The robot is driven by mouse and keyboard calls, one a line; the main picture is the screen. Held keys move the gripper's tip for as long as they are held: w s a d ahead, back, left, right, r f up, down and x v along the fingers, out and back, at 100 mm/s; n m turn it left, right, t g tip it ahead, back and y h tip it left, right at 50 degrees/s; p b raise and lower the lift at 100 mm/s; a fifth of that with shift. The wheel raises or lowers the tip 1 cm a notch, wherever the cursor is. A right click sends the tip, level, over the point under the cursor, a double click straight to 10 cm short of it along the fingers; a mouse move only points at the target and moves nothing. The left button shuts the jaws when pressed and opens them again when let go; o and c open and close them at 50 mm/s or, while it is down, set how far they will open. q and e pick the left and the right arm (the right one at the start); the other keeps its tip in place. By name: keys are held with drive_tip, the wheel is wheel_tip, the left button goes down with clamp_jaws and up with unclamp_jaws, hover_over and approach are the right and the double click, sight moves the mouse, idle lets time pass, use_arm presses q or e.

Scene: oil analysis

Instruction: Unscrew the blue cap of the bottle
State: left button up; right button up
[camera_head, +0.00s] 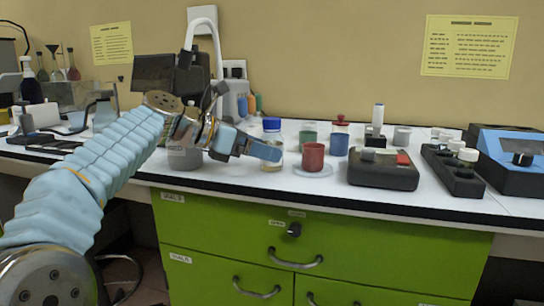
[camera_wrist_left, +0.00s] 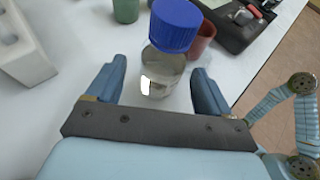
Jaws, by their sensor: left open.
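The bottle (camera_wrist_left: 160,72) is clear glass with a blue cap (camera_wrist_left: 175,24) on top. It stands upright on the white bench, and its cap also shows in the head view (camera_head: 271,124). My left gripper (camera_wrist_left: 160,88) is open, with one finger on each side of the bottle's near side in the left wrist view. The fingers point at the bottle's body, below the cap. In the head view my left gripper (camera_head: 268,150) partly covers the bottle. My right gripper is out of view in the head view.
A red cup (camera_head: 313,156) stands on a saucer just right of the bottle. A green cup (camera_head: 308,134) and a red-capped blue jar (camera_head: 339,138) stand behind. A dark device (camera_head: 382,176) sits further right. A grey container (camera_head: 184,158) stands left, under my left arm.

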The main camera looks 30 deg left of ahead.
sight(265, 132)
use_arm(q)
drive_tip(key=x, duration=0.3)
drive_tip(key=shift+w+d+f, duration=0.1)
drive_tip(key=shift+d+f, duration=0.05)
drive_tip(key=c, duration=1.3)
drive_tip(key=shift+r+p, duration=0.3)
drive_tip(key=shift+r, duration=0.25)
wheel_tip(265, 132, up, 3)
drive_tip(key=shift+f+p, duration=0.1)
drive_tip(key=shift+p, duration=0.8)
drive_tip(key=s+r, duration=0.3)
drive_tip(key=s, duration=0.1)
drive_tip(key=s+d+r+p, duration=0.1)
drive_tip(key=s+r, duration=0.2)
drive_tip(key=s, duration=0.2)
drive_tip(key=s+r, duration=0.3)
drive_tip(key=s, duration=0.2)
drive_tip(key=shift+d+p, duration=0.25)
drive_tip(key=shift+p, duration=0.15)
drive_tip(key=o, duration=0.7)
drive_tip(key=c, duration=0.9)
